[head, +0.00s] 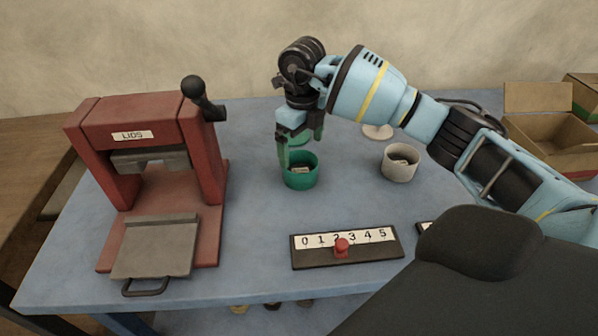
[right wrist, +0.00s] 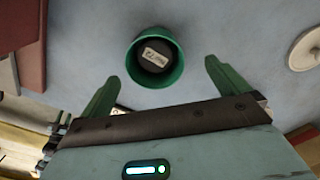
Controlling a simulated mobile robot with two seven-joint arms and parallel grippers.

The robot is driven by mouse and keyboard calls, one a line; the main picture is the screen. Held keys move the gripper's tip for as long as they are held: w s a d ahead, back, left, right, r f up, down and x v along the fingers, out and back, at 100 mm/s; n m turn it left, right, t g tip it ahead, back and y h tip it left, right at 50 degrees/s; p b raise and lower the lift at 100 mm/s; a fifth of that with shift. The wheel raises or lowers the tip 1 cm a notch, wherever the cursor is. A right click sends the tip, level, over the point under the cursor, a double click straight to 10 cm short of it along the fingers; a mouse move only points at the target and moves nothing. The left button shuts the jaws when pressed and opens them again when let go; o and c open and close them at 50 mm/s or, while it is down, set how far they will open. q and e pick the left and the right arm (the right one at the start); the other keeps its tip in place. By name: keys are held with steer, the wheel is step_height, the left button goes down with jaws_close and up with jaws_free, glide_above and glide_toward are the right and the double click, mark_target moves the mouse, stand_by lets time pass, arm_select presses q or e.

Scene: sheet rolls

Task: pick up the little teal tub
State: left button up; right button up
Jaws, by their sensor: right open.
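The little teal tub (head: 299,182) stands upright on the blue table, near the middle of the head view. A dark piece with a pale label lies inside it. In the right wrist view the tub (right wrist: 154,83) is just beyond the fingertips, roughly between their lines. My right gripper (head: 300,152) is open and empty, pointing down over the tub, with its green fingers partly overlapping the tub's back rim in the head view. The right wrist view shows both fingers (right wrist: 161,71) spread apart with nothing between them. My left gripper is out of view.
A red press labelled LIDS (head: 128,110) stands at the left. A pale grey tub (head: 399,172) is to the right, with a pale round disc (head: 378,131) behind it. A numbered slider board (head: 346,260) lies in front. An open cardboard box (head: 545,130) is at the far right.

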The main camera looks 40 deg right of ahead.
mark_target(300, 171)
steer(key=shift+f, duration=0.85)
steer(key=shift+s+a+f, duration=0.1)
steer(key=shift+a+f, duration=0.05)
steer(key=shift+f, duration=0.3)
steer(key=f, duration=0.4)
steer(key=shift+s+a+f, duration=0.1)
steer(key=shift+a+f, duration=0.05)
steer(key=shift+a, duration=0.05)
steer(key=shift+c, duration=0.4)
steer(key=c, duration=1)
